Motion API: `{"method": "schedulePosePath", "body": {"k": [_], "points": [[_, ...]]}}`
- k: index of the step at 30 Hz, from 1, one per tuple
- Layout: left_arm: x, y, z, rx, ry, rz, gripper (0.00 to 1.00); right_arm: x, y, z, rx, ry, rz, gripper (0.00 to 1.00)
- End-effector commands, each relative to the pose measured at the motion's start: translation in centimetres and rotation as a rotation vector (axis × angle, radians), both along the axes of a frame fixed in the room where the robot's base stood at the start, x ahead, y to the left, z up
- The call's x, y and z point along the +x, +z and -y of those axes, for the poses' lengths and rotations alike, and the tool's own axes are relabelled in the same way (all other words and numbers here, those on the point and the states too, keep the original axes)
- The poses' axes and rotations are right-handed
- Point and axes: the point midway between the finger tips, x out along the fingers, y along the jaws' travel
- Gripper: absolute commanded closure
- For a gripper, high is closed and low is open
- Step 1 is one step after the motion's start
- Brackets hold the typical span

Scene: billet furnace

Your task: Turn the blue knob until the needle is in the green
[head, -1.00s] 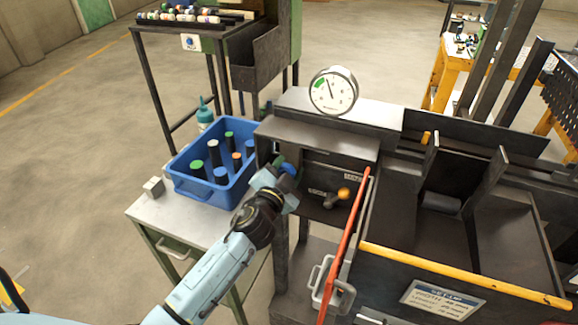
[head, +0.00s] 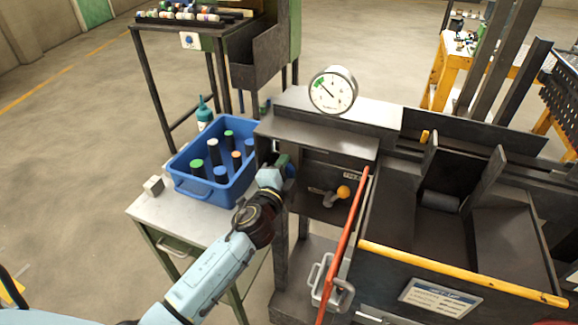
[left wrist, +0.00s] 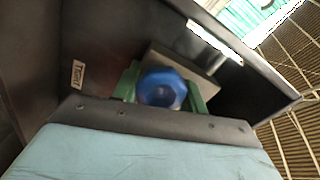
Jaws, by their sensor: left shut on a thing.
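The blue knob (left wrist: 162,90) shows in the left wrist view, with green finger parts of my left gripper (left wrist: 160,97) on both sides of it. In the head view my left gripper (head: 283,167) is at the left end of the dark furnace panel, shut on the knob, which it mostly hides there. The round white gauge (head: 333,90) stands on top of the furnace housing. Its dark needle points to the upper left, at the small green zone (head: 319,83); whether it is fully inside is too small to tell. My right gripper is not in view.
A blue bin (head: 232,192) with several capped cylinders stands on a grey table (head: 160,215) left of the furnace. An orange-knobbed lever (head: 343,191) and a long red bar (head: 343,250) are right of my gripper. A small grey block (head: 153,186) lies near the bin.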

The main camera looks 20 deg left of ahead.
Motion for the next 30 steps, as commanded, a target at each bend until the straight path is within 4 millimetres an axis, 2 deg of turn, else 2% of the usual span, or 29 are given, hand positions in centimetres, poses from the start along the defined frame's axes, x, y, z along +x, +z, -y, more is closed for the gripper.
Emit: {"method": "schedulePosePath", "body": {"k": [10, 11, 16, 25, 30], "points": [[0.0, -0.1, 0.0, 0.002, 0.0, -0.001, 0.8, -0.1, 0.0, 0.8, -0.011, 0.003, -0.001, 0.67], [0.0, -0.1, 0.0, 0.002, 0.0, -0.001, 0.56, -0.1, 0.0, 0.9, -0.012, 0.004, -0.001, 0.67], [0.0, -0.1, 0.0, 0.002, 0.0, -0.001, 0.36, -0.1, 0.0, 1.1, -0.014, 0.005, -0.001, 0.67], [-0.2, 0.0, 0.0, 0.001, 0.0, -0.001, 0.36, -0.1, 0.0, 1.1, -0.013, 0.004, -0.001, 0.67], [-1.8, -0.1, 0.1, 0.0, -0.001, -0.002, 0.36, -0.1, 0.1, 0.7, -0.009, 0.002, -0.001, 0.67]]}}
